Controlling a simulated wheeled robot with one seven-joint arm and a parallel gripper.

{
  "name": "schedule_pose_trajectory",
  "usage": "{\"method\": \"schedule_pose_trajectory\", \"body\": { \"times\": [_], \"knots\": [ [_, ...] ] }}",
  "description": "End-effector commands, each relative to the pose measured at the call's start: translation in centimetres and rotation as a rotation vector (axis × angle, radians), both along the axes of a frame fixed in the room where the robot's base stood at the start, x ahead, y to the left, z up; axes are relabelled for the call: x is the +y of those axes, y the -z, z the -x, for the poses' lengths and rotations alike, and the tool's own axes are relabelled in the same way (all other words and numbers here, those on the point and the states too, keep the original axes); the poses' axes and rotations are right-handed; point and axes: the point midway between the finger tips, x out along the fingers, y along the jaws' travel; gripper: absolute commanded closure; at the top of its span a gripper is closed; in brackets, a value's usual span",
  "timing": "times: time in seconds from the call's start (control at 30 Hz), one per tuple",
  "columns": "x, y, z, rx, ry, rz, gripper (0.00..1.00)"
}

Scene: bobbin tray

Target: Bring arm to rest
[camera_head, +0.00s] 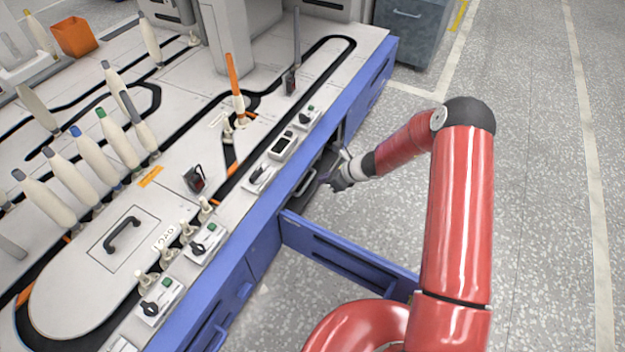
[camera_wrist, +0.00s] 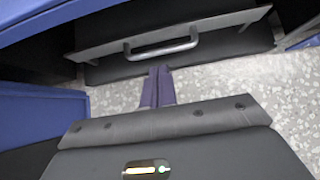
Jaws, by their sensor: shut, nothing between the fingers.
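My gripper (camera_head: 336,184) is at the end of my red arm, low beside the blue front of the machine, at an open cabinet. In the wrist view its two dark fingers (camera_wrist: 158,88) are together with nothing between them. Their tips are close below a grey bar handle (camera_wrist: 162,48) on a dark drawer or tray (camera_wrist: 210,28). I cannot tell whether the fingers touch the handle; they appear apart from it.
An open blue door (camera_head: 345,262) stands out from the cabinet, below my gripper and left of my arm. The machine top (camera_head: 80,270) carries several bobbins, switches and a black handle. A grey cabinet (camera_head: 410,30) stands at the back. The speckled floor (camera_head: 545,200) at right is clear.

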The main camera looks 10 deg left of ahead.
Motion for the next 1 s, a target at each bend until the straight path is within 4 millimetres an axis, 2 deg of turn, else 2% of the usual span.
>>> {"method": "schedule_pose_trajectory", "body": {
  "times": [0.1,0.3,0.57,0.67,0.77,0.87,1.0],
  "knots": [
    [-1.7,-1.9,0.6,-0.001,0.003,0.001,1.0],
    [-3.2,-3.4,1.3,0.001,0.001,0.002,1.0],
    [-3.5,-3.7,1.4,0.001,0.0,0.002,1.0],
    [-3.5,-4.8,1.4,-0.022,-0.024,0.013,1.0],
    [-3.7,-7.9,1.8,-0.089,-0.105,0.053,1.0],
    [-4.0,-12.9,2.7,-0.197,-0.243,0.125,1.0],
    [-4.8,-20.2,5.3,-0.356,-0.467,0.252,1.0]
  ]
}}
